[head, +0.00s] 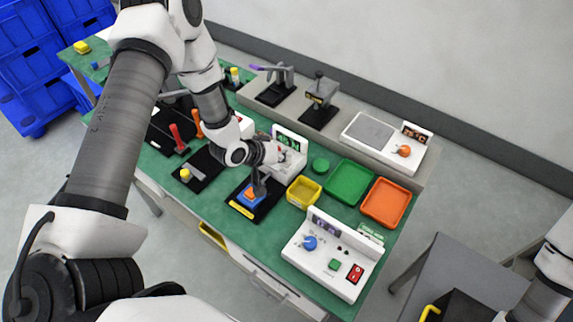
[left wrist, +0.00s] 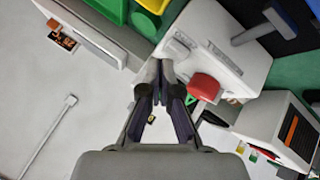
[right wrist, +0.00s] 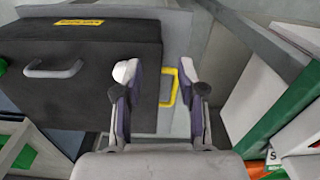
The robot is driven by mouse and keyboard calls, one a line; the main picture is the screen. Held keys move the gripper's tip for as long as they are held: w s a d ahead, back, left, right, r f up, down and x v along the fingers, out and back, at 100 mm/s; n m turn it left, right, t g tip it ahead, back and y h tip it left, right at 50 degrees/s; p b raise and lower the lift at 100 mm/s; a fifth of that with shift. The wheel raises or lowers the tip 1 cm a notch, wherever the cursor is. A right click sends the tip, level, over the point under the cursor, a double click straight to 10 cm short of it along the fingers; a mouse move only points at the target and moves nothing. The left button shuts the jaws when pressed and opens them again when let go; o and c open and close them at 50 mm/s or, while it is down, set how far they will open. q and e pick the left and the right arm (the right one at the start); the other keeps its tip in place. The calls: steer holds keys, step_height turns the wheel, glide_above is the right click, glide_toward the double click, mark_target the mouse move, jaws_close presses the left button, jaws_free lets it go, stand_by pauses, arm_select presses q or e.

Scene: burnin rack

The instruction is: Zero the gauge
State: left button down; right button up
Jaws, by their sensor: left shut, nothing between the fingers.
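The gauge appears to be the white unit (head: 291,150) with a green lit display near the middle of the bench in the head view. In the left wrist view a white body (left wrist: 222,50) with a red round button (left wrist: 207,87) lies just right of my fingertips; it seems to be this same unit. My left gripper (left wrist: 160,68) is shut and empty, close beside that body; I cannot tell whether it touches. In the head view my left arm hides part of the unit. My right gripper (right wrist: 155,78) is open and empty, away from the bench things.
A yellow tray (head: 304,192), a green tray (head: 349,183) and an orange tray (head: 384,202) stand right of the unit. A white control box (head: 331,256) with a blue knob is at the front right.

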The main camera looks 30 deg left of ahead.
mark_target(284, 166)
arm_select(q)
steer(key=shift+f+b, duration=0.45)
steer(key=shift+f, duration=0.1)
arm_select(e)
steer(key=shift+f, duration=0.5)
arm_select(q)
steer(key=shift+r, duration=0.15)
arm_select(e)
steer(key=shift+r, duration=0.15)
arm_select(q)
steer(key=shift+r+p, duration=0.7)
steer(key=shift+r, duration=0.15)
arm_select(e)
steer(key=shift+r, duration=0.6)
arm_select(q)
step_height(284, 166, up, 5)
steer(key=p, duration=0.3)
steer(key=shift+p, duration=0.4)
arm_select(e)
step_height(284, 166, up, 4)
steer(key=shift+f, duration=0.2)
arm_select(q)
steer(key=shift+f, duration=0.1)
